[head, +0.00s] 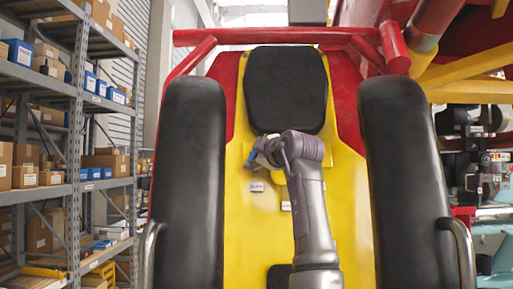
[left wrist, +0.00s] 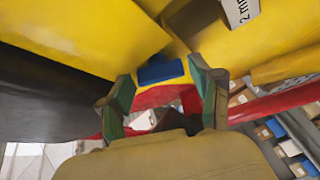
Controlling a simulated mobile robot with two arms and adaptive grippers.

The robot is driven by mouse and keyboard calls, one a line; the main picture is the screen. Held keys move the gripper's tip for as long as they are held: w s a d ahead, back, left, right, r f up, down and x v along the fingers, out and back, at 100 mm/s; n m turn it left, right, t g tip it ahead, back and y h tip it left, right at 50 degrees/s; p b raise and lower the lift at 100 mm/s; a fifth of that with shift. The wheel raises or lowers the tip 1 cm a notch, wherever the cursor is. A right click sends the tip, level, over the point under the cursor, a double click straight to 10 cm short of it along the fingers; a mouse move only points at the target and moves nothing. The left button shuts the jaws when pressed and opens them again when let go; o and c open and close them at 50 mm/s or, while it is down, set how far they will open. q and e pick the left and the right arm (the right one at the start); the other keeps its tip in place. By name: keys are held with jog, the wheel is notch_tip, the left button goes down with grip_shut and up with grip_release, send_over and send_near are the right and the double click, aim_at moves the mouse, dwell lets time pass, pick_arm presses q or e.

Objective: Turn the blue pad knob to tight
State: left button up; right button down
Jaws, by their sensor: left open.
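The blue pad knob (left wrist: 160,70) shows in the left wrist view as a small blue block against the yellow panel. In the head view a small blue bit (head: 252,159) shows at my gripper's tip, mostly hidden by the gripper. My left gripper (left wrist: 162,82) is open, with its two green-lined fingers on either side of the blue knob. I cannot tell whether they touch it. In the head view my left gripper (head: 257,157) is at the yellow seat back, below the black headrest. My right gripper is not in view.
Black padded restraints stand left (head: 188,190) and right (head: 410,180) of the seat. The black headrest (head: 287,90) is above my gripper. Small labels (head: 257,186) sit on the yellow back (head: 250,235). Shelves with boxes (head: 75,130) stand at far left.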

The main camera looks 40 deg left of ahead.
pick_arm(q)
jog(key=shift+a, duration=0.1)
jog(key=shift+c, duration=0.3)
jog(key=c, duration=0.8)
jog(key=shift+f, duration=0.1)
jog(key=m+b, duration=0.1)
jog(key=m+t+b, duration=0.1)
jog(key=m, duration=0.1)
jog(key=shift+s+f+m+t+b, duration=0.1)
jog(key=shift+f+m+t+b, duration=0.15)
jog(key=shift+m+t+b, duration=0.15)
jog(key=m+t+b, duration=0.2)
jog(key=m, duration=0.2)
jog(key=shift+s+a+m+b, duration=0.1)
jog(key=shift+a+m+b, duration=0.05)
jog(key=shift+m+b, duration=0.25)
jog(key=m+t+h+b, duration=0.1)
jog(key=m+t+b, duration=0.1)
jog(key=m, duration=0.2)
jog(key=shift+s+a+m+t, duration=0.1)
jog(key=shift+m+t, duration=0.2)
jog(key=shift+t, duration=0.1)
jog(key=shift+m+t+h+b, duration=0.4)
jog(key=shift+m+t+h, duration=0.1)
jog(key=shift+m, duration=0.55)
jog(key=shift+m+t+h+b, duration=0.4)
jog(key=shift+m+h, duration=0.1)
jog(key=shift+m, duration=0.55)
jog(key=shift+r, duration=0.1)
